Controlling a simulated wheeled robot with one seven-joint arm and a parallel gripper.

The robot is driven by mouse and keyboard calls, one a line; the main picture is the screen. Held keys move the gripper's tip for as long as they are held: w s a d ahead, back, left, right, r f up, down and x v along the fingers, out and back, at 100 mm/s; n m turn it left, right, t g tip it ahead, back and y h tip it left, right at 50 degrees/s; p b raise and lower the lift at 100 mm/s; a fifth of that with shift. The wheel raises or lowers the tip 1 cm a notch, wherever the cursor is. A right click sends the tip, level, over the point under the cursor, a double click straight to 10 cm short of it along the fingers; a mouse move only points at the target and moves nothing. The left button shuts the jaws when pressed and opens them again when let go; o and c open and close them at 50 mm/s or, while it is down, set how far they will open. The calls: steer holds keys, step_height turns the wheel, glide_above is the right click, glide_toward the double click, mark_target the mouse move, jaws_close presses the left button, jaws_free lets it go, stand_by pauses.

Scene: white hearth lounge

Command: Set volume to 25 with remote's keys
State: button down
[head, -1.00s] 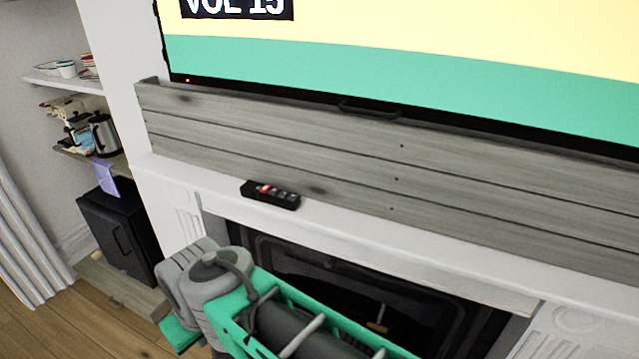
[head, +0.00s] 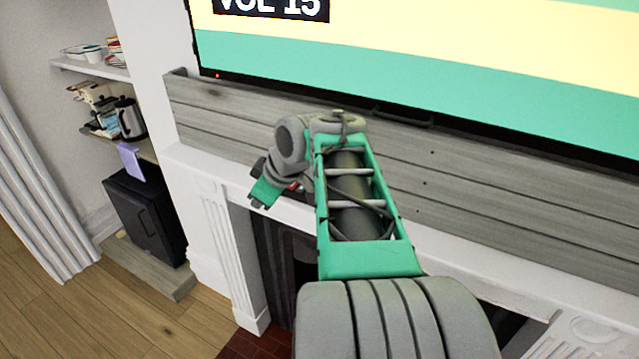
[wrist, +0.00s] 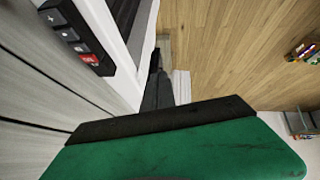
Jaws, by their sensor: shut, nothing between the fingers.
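The black remote (wrist: 74,36) lies on the white mantel ledge (head: 450,244). The wrist view shows it at upper left with a row of keys: a plus key (wrist: 54,18), a minus key (wrist: 67,34), another dark key and a red key (wrist: 90,59). In the head view my arm covers most of the remote, and only a bit of red and black (head: 296,187) shows. My gripper (head: 262,196) is shut and empty, its green end in front of the ledge, beside the remote; I cannot tell any contact. The TV (head: 330,70) reads "VOL 15", partly cut off at the top.
Grey wooden boards (head: 225,118) rise behind the ledge, under the TV. The fireplace opening lies below. Shelves with a kettle (head: 130,118) and a black cabinet (head: 148,215) stand at left. Wooden floor (head: 60,325) is open at lower left.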

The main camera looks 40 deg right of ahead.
steer(key=s+d+r+n+t+p, duration=0.1)
steer(key=d+r+n, duration=0.1)
steer(key=d, duration=0.6)
steer(key=s+d+r+n+t+p, duration=0.1)
steer(key=s+d+r, duration=0.1)
steer(key=d+r, duration=0.3)
steer(key=d, duration=0.2)
steer(key=shift+d+n+h, duration=0.3)
steer(key=shift+d+n, duration=0.1)
step_height(320, 180, down, 8)
steer(key=b, duration=0.5)
steer(key=shift+f+b, duration=0.1)
steer(key=shift+b, duration=0.2)
steer(key=shift+f+b, duration=0.3)
steer(key=shift+f+b, duration=0.35)
steer(key=shift+b, duration=0.25)
